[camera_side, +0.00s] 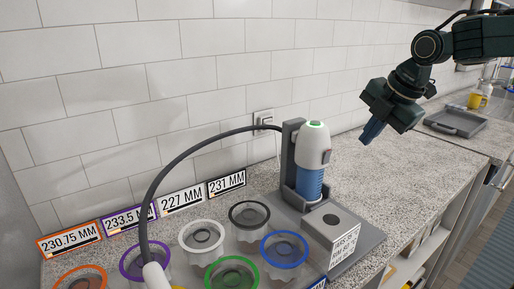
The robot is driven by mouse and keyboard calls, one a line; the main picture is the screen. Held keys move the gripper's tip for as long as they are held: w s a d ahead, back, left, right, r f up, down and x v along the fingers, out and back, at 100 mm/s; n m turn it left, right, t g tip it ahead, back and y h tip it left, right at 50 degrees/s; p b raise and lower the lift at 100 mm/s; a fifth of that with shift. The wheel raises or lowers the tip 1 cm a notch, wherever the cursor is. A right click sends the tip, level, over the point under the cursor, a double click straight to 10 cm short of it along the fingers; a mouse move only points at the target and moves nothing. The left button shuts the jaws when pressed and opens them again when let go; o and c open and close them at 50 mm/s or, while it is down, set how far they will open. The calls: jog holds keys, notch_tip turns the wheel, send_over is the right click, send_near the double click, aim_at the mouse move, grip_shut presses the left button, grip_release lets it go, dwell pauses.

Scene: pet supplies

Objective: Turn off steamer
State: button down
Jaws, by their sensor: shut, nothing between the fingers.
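The steamer (314,150) is a white and blue handheld unit standing upright in a dark grey holder (290,165).
Several colour-rimmed cups (284,248) stand at the front left, with size labels (181,201) along the wall behind. A grey box (333,232) with a printed label stands in front of the steamer. A grey tray (455,122) lies at the back right. Counter right of the steamer is clear.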

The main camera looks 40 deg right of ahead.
aim_at(329, 154)
jog(key=w+f, duration=0.7)
jog(key=shift+w+f, duration=0.15)
jog(key=shift+w, duration=0.1)
dwell(0.6)
jog(key=shift+w+a, duration=0.1)
jog(key=shift+w, duration=0.25)
jog(key=shift+r, duration=0.3)
jog(key=shift+r, duration=0.6)
